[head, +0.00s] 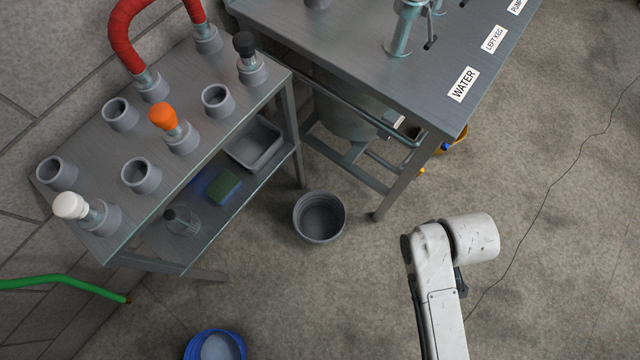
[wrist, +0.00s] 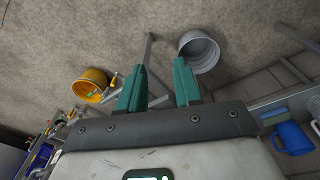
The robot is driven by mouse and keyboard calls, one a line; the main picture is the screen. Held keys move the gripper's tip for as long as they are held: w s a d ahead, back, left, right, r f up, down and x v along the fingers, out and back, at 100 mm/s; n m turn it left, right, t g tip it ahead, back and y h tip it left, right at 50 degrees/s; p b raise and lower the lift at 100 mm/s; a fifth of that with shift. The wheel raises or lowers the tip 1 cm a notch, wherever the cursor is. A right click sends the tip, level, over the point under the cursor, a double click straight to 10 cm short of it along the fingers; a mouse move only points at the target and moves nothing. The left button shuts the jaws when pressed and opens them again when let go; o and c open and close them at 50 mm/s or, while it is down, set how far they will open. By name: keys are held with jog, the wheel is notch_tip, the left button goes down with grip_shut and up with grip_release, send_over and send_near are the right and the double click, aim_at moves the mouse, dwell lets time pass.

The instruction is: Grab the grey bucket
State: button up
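The grey bucket (head: 319,217) stands upright and looks empty on the floor in the head view, between the shelf rack and the table's front leg. It also shows in the wrist view (wrist: 200,52), beyond and just right of the fingertips. My gripper (wrist: 161,75) shows two teal fingers, apart with nothing between them. It is clear of the bucket. In the head view my white arm reaches in at lower right, right of the bucket, and the fingers cannot be made out there.
A metal table (head: 430,95) with labels stands behind the bucket. A shelf rack (head: 110,170) with grey cups stands at left. A blue bucket (head: 215,345) is at the bottom edge. A yellow bucket (wrist: 91,86) shows in the wrist view. Floor at right is open, with a thin cable.

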jog(key=w+a+f+n+b, duration=0.3)
jog(key=a+f+n+b, duration=0.2)
jog(key=f, duration=1)
jog(key=w+a+f+n+b, duration=0.3)
jog(key=a+f+n+b, duration=0.2)
jog(key=f+b, duration=0.8)
jog(key=w+a+f+n+b, duration=0.3)
jog(key=a+f+b, duration=0.7)
jog(key=f, duration=0.8)
jog(key=shift+w+a+f+n, duration=0.1)
jog(key=shift+w+a+n, duration=0.1)
jog(key=shift+n, duration=0.4)
jog(key=shift+w+a+f+n, duration=0.1)
jog(key=shift+w+n, duration=0.05)
jog(key=shift+n, duration=0.45)
jog(key=shift+r, duration=0.1)
grip_shut()
